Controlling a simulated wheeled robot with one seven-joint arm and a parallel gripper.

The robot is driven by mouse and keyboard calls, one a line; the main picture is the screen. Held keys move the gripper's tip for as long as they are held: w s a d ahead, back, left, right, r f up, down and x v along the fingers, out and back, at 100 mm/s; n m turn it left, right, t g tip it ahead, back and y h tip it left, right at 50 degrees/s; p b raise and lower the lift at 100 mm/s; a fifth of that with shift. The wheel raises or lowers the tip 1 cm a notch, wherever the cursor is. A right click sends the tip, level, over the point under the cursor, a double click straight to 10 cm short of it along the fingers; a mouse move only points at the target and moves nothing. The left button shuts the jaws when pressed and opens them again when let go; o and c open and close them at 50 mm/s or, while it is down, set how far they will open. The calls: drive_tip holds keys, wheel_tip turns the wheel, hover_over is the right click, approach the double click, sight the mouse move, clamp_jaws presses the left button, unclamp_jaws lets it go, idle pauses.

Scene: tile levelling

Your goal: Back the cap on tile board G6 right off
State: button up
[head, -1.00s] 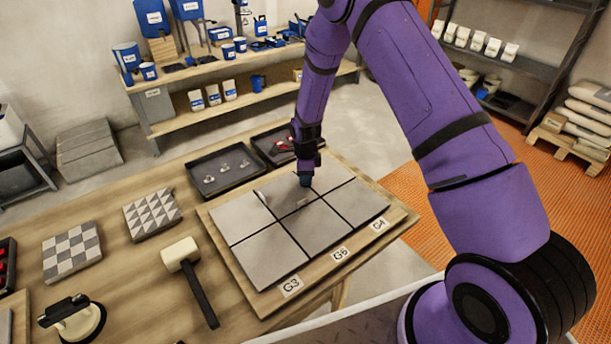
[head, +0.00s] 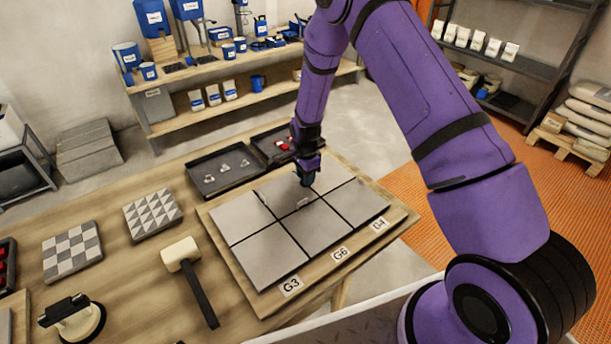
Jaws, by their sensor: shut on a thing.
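The tile board (head: 262,300) lies on the wooden table, with several grey tiles on it split by dark joints. The tag G6 (head: 340,254) is on its front edge, between tags G3 (head: 290,287) and G4 (head: 379,224). My gripper (head: 306,182) points down over the back middle of the tiles and is shut. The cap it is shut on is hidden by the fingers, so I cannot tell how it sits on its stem. Another thin clip (head: 264,199) stands to the left.
A dark tray (head: 215,187) with several small pale parts lies behind the board. A second tray (head: 262,147) beside it holds red pieces. A mallet (head: 204,300), a suction lifter (head: 75,322) and two patterned tiles (head: 152,214) lie to the left.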

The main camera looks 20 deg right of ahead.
drive_tip(key=n, duration=0.5)
drive_tip(key=shift+n, duration=0.3)
drive_tip(key=n, duration=0.4)
drive_tip(key=shift+n, duration=0.3)
drive_tip(key=n, duration=0.5)
drive_tip(key=shift+d, duration=0.1)
drive_tip(key=n, duration=0.9)
drive_tip(key=shift+n, duration=0.3)
drive_tip(key=n, duration=0.9)
drive_tip(key=shift+n, duration=2.2)
